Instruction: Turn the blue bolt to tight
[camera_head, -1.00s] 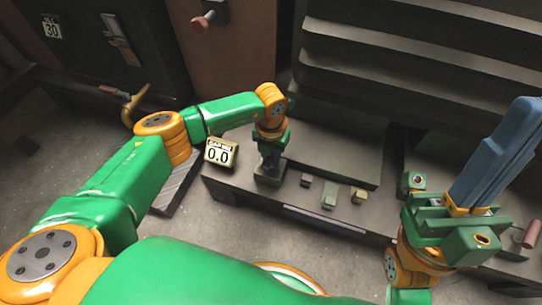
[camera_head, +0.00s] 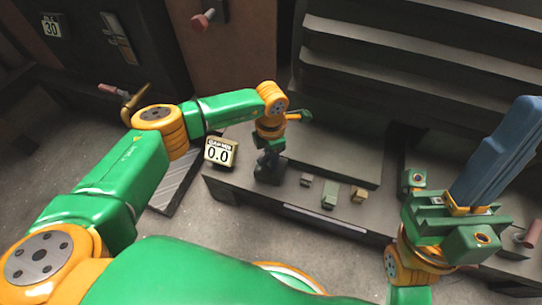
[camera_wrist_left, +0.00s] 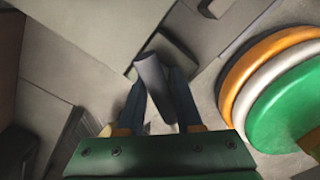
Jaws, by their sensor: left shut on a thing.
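My left gripper (camera_head: 268,160) points down at a dark block (camera_head: 270,175) near the front left edge of the bench. In the left wrist view its two dark blue fingers (camera_wrist_left: 158,88) are shut on a grey-blue cylindrical shaft (camera_wrist_left: 151,72), which looks like the bolt. The shaft appears tilted between the fingers; its lower end is hard to make out. A display (camera_head: 219,153) beside the block reads 0.0. My right gripper (camera_head: 500,155) is at the right, its long blue fingers pointing up, away from the bolt; whether they are parted is unclear.
Several small blocks (camera_head: 329,195) lie on the bench (camera_head: 235,190) right of the bolt. Stepped dark ledges (camera_head: 410,60) rise behind. A pink-ended knob (camera_head: 203,19) sticks out of the back panel. Grey floor lies in front of the bench.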

